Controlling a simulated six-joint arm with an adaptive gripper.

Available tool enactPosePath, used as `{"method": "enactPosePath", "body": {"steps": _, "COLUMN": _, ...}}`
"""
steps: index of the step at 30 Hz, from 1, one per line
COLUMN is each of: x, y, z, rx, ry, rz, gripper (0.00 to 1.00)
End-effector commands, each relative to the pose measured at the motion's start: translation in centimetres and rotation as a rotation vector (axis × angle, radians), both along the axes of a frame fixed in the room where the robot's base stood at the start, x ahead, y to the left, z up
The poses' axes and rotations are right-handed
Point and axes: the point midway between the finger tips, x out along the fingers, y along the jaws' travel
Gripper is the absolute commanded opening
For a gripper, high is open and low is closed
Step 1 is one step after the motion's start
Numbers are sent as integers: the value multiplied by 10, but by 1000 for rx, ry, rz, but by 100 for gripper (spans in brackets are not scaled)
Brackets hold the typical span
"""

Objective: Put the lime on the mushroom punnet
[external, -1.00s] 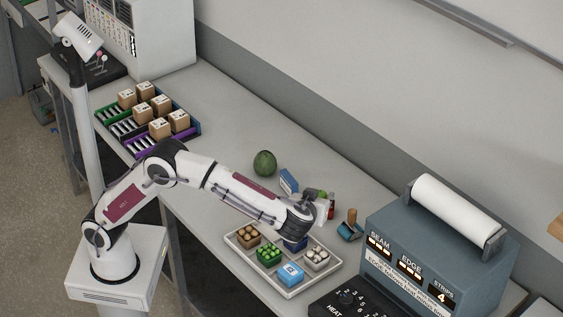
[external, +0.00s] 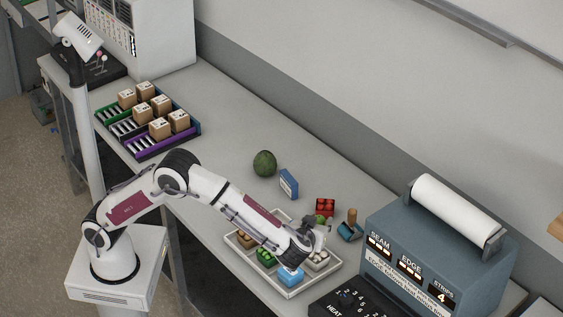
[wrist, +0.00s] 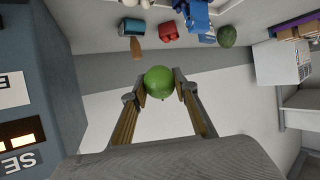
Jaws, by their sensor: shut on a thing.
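The green lime (wrist: 158,82) is held between the two fingers of my gripper (wrist: 160,88) in the wrist view. In the external view, the lime (external: 321,218) shows as a small green spot by my gripper (external: 324,229), over the far right side of the tray. The punnet of pale, round mushrooms (external: 318,261) stands in the right part of the tray, just below my gripper in the picture and partly hidden by it. I cannot tell the height of the lime above it.
The grey tray (external: 289,295) also holds brown, green and blue goods. A red punnet (external: 325,205), a wooden-handled roller (external: 350,228), a blue box (external: 288,184) and a dark green fruit (external: 264,163) stand behind. The sealing machine (external: 430,250) is close on the right.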

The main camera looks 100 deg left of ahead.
Motion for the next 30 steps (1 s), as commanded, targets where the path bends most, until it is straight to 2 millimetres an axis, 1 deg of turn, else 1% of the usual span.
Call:
{"method": "enactPosePath", "body": {"steps": 5, "x": 0, "y": 0, "z": -13, "rx": 1, "ry": 2, "rz": 0, "gripper": 8}}
{"method": "enactPosePath", "body": {"steps": 12, "x": 0, "y": 0, "z": -46, "rx": 1, "ry": 4, "rz": -1, "gripper": 8}}
{"method": "enactPosePath", "body": {"steps": 15, "x": 0, "y": 0, "z": -56, "rx": 0, "ry": 2, "rz": -1, "gripper": 8}}
{"method": "enactPosePath", "body": {"steps": 19, "x": 0, "y": 0, "z": -62, "rx": 0, "ry": 0, "rz": 0, "gripper": 8}}
{"method": "enactPosePath", "body": {"steps": 30, "x": 0, "y": 0, "z": -64, "rx": 0, "ry": 1, "rz": 0, "gripper": 8}}
